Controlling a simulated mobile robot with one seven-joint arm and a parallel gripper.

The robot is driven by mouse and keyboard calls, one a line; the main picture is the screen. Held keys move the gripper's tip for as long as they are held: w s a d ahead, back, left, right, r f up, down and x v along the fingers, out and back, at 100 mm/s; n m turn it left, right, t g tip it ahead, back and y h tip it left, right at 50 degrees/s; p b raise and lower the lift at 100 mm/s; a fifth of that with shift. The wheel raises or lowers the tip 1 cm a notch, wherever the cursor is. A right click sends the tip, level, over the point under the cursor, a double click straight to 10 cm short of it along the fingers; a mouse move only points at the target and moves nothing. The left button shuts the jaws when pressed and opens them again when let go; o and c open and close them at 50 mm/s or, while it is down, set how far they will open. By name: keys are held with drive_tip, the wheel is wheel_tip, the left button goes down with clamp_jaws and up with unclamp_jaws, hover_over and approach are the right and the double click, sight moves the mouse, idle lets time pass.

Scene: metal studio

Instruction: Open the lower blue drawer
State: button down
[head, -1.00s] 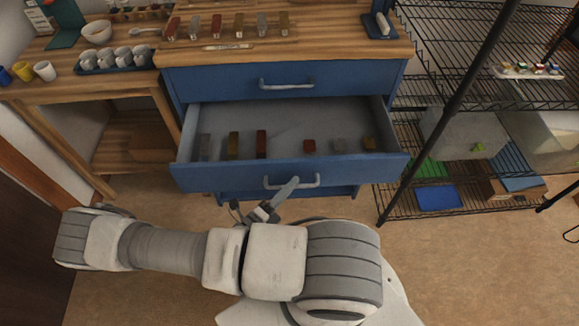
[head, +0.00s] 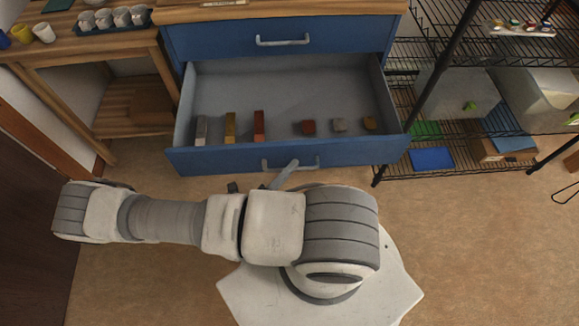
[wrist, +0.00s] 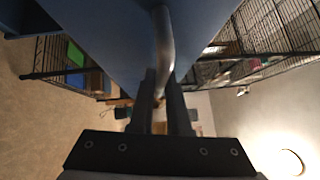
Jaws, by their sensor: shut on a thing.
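The lower blue drawer (head: 215,160) is pulled well out from the blue cabinet, and its grey inside shows. Several small blocks stand in a row near its front, among them a red block (head: 259,126) and a yellow block (head: 230,127). My gripper (wrist: 160,85) is shut on the drawer's grey bar handle (head: 308,162), and the handle runs up between the fingers in the wrist view (wrist: 163,40). In the head view my arm hides most of the gripper. The upper blue drawer (head: 340,35) is shut, with its own grey handle (head: 283,41).
A black wire rack (head: 450,57) with bins stands close at the right. A wooden table (head: 80,45) with cups stands at the left. The brown floor (head: 480,240) is open at the right front.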

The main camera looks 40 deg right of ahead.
idle(0.4)
drive_tip(key=c, duration=0.9)
unclamp_jaws()
drive_tip(key=shift+a, duration=0.15)
